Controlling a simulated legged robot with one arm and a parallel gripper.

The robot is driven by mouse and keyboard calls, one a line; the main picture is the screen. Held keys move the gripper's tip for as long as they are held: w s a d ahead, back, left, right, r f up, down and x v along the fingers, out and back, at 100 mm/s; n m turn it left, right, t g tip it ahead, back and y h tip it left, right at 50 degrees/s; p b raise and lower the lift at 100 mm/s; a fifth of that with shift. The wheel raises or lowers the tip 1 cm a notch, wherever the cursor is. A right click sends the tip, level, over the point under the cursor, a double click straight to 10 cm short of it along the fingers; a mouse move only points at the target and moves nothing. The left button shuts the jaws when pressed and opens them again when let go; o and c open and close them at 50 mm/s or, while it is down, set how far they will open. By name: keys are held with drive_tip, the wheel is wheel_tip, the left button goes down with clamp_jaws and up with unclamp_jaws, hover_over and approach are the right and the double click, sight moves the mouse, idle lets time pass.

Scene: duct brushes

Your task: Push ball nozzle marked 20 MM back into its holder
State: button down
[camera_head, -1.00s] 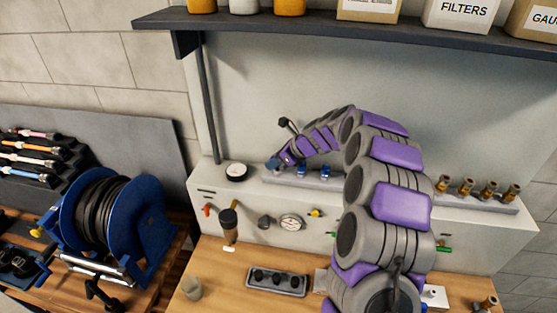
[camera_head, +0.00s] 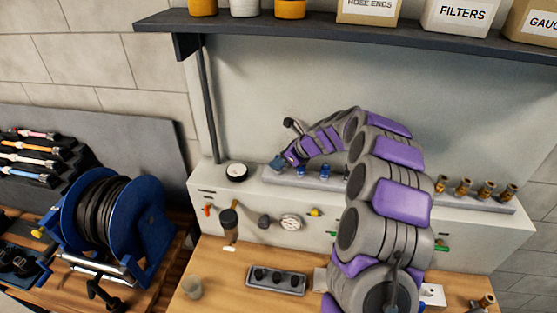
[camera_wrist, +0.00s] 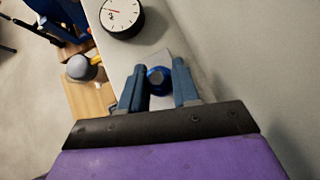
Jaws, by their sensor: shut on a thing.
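My gripper (camera_wrist: 158,92) is shut on a blue nozzle (camera_wrist: 158,78), whose round top shows between the two blue-grey fingers in the wrist view. In the head view my gripper (camera_head: 279,163) is at the left end of the grey holder rail (camera_head: 343,185) on top of the white cabinet. The fingers cover the held nozzle there, and how deep it sits cannot be told. Two more blue nozzles, one (camera_head: 301,169) and another (camera_head: 325,171), stand upright in the rail to the right of my gripper. No size marking is readable.
A round black-rimmed gauge (camera_head: 236,172) lies left of the rail; it also shows in the wrist view (camera_wrist: 122,16). Several brass fittings (camera_head: 464,186) stand at the rail's right. The wall rises close behind, and a shelf (camera_head: 370,38) hangs above. A hose reel (camera_head: 115,213) stands left.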

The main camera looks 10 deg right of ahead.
drive_tip(key=shift+d+f, duration=0.3)
drive_tip(key=shift+d, duration=0.6)
drive_tip(key=shift+a+f, duration=0.3)
drive_tip(key=shift+a, duration=0.35)
drive_tip(key=shift+s, duration=0.1)
drive_tip(key=shift+d+f, duration=0.1)
